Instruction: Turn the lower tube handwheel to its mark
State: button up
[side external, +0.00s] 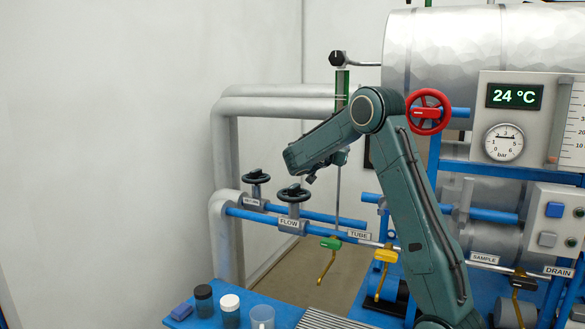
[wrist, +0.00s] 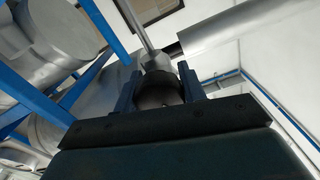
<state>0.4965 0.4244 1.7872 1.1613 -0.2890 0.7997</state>
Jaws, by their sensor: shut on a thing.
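My gripper (wrist: 160,76) shows in the wrist view with its two fingers closed on a dark round piece, which I take to be the lower tube handwheel (wrist: 160,95). A grey metal fitting (wrist: 157,61) sits just beyond it, with a thin rod running up from there. In the side view my forearm hides the fingers and the lower handwheel. The green sight tube (side external: 342,90) stands behind the arm, with a black upper handwheel (side external: 337,58) at its top. I cannot make out the mark or the wheel's angle.
A red handwheel (side external: 428,111) is close to my elbow. Two black handwheels, one on the FLOW valve (side external: 294,195), stand at left on blue pipes. Green (side external: 331,243) and yellow (side external: 386,256) lever valves are below. Jars (side external: 229,308) stand at the front.

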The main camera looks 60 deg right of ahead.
jog(key=shift+m, duration=0.3)
jog(key=o, duration=1)
jog(key=shift+c, duration=0.2)
jog(key=shift+a, duration=0.1)
jog(key=a, duration=1.3)
jog(key=shift+a, duration=0.25)
